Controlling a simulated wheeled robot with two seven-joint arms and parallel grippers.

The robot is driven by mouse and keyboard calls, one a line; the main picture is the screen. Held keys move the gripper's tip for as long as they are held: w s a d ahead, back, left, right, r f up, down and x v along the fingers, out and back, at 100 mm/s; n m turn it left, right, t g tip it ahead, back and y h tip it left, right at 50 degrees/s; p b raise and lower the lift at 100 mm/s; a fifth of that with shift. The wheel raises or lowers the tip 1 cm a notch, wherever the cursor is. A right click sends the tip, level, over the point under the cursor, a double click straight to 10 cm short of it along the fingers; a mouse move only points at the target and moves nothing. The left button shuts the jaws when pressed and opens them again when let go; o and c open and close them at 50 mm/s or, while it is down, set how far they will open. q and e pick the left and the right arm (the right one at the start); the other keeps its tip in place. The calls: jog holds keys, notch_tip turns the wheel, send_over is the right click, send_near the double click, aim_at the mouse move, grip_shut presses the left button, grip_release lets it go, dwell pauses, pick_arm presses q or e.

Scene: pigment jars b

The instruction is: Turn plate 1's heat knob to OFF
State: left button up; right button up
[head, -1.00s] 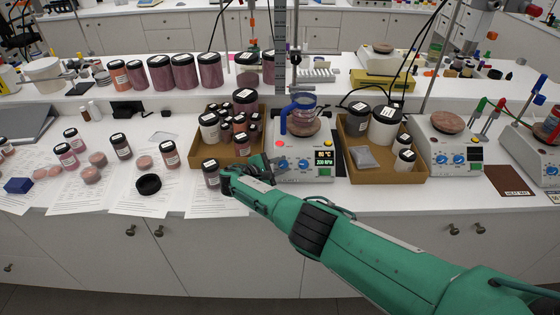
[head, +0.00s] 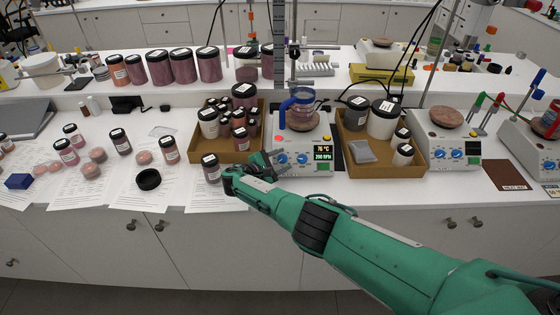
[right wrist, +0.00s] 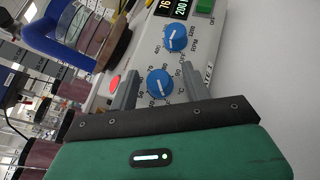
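The heating plate (head: 318,134) in the middle of the bench is pale, with two blue knobs and a lit display reading about 76 °C and 200 RPM. The knob nearer the red lamp (right wrist: 114,83), which I take for the heat knob (right wrist: 160,83), sits between the fingers of my right gripper (right wrist: 159,73). The fingers are apart, one on each side; whether they touch it, I cannot tell. In the head view my right gripper (head: 268,164) reaches the plate's front left corner. The other blue knob (right wrist: 175,38) is clear of the fingers. My left gripper is out of view.
A glass beaker with a blue handle (head: 297,108) stands on the plate. Cardboard trays of jars stand left (head: 254,154) and right (head: 385,172) of it. A dark-lidded jar (head: 211,167) stands close to my gripper. Another plate (head: 445,142) is farther right.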

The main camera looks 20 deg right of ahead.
jog(key=shift+a+r, duration=0.1)
jog(key=b+v, duration=0.2)
jog(key=v, duration=1.1)
jog(key=shift+s+a, duration=0.15)
jog(key=shift+a, duration=0.15)
jog(key=shift+a, duration=0.1)
